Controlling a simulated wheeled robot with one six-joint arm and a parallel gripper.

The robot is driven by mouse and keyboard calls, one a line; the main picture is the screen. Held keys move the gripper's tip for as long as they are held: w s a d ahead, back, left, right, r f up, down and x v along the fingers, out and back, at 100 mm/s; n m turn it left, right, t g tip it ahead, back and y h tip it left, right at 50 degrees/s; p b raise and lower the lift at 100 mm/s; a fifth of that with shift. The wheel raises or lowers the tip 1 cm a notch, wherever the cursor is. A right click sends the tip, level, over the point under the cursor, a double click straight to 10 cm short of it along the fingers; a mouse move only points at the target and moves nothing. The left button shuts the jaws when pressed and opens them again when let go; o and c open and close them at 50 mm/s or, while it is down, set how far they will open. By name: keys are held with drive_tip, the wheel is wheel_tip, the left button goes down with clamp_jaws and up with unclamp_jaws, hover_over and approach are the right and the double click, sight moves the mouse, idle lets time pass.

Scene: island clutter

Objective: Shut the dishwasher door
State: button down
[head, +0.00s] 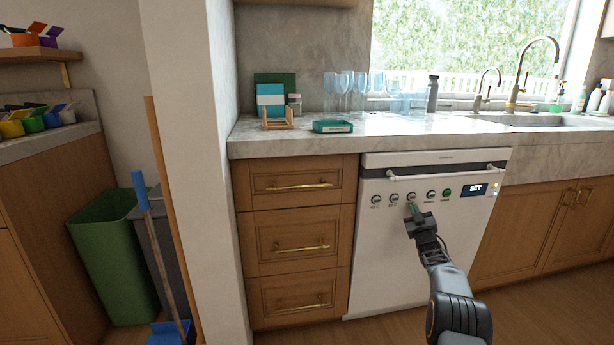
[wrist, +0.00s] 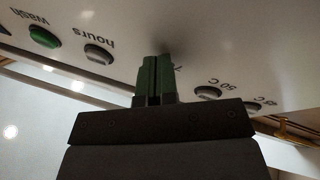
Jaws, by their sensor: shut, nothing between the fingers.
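The white dishwasher door (head: 385,260) is upright or close to it, below the counter. Its top edge overlaps the counter's front face in the head view, so it seems to stand slightly proud; I cannot tell whether it is latched. It has a bar handle (head: 435,171), a row of buttons and a display reading "SET" (head: 474,190). My gripper (head: 413,210) is shut and empty, its tips at the button row. In the wrist view my gripper's green fingers (wrist: 154,78) are together against or very near the white panel (wrist: 215,40), between labelled buttons; contact is unclear.
Wooden drawers (head: 295,213) with brass handles adjoin the door on the left, and a sink cabinet (head: 540,225) on the right. Glasses, a teal tray (head: 332,126) and bottles stand on the counter (head: 390,126). A green bin (head: 108,255) stands far left. Floor before the door is clear.

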drive_tip(key=shift+w+r, duration=0.1)
drive_tip(key=shift+r, duration=0.05)
idle(0.5)
drive_tip(key=shift+s+d+f+b, duration=0.15)
drive_tip(key=shift+s+f+b, duration=0.05)
drive_tip(key=shift+s+f, duration=0.7)
drive_tip(key=shift+s+d+f+b, duration=0.15)
drive_tip(key=shift+s+f, duration=0.55)
drive_tip(key=shift+s, duration=0.35)
